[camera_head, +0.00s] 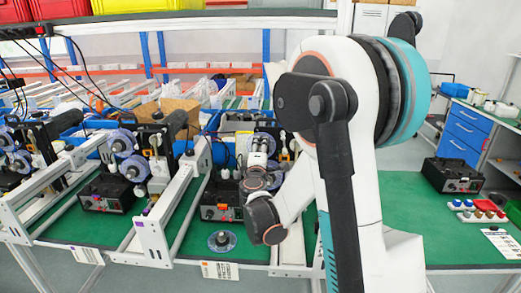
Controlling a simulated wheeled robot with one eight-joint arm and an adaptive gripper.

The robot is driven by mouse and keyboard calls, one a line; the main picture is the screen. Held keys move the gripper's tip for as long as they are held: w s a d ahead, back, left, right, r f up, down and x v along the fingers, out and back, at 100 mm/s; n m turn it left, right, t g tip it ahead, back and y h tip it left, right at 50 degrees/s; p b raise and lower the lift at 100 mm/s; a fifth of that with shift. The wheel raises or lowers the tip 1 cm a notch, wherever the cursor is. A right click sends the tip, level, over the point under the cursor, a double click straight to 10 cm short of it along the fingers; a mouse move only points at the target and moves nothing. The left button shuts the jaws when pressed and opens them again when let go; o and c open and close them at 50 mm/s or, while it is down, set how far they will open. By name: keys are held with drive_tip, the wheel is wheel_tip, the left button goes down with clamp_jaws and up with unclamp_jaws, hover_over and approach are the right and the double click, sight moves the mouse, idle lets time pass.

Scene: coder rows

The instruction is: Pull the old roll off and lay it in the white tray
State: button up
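My arm fills the middle right and hides much of the bench behind it. My gripper (258,148) is small at its end, pointing away toward the coder unit at the middle of the bench. A blue roll (275,177) shows partly beside my wrist at that coder. I cannot tell whether the gripper touches it, or whether the fingers are open or shut. Another blue-rimmed roll with a dark hub (222,241) lies flat on the green bench top, near the front edge. I cannot make out a white tray with certainty.
Another coder (130,160) with blue rolls stands to the left, between white conveyor frames (152,235). A black control box (107,193) sits below it. At right, a black box (453,175) and small colored items (480,210) rest on green bench top.

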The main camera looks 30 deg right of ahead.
drive_tip(key=shift+s+a, duration=0.1)
drive_tip(key=shift+s, duration=0.05)
drive_tip(key=shift+v, duration=2.5)
drive_tip(key=v, duration=0.3)
drive_tip(key=shift+b, duration=0.35)
drive_tip(key=shift+a, duration=0.15)
drive_tip(key=w+a+f+n+t+y, duration=0.1)
drive_tip(key=w+a+f+n+y, duration=0.1)
drive_tip(key=a, duration=0.6)
drive_tip(key=w+a+f+n+t+y, duration=0.2)
drive_tip(key=w+a+f+n+y, duration=0.1)
drive_tip(key=w+a+y, duration=0.4)
drive_tip(key=shift+a+n+y, duration=0.5)
drive_tip(key=shift+a+n, duration=0.4)
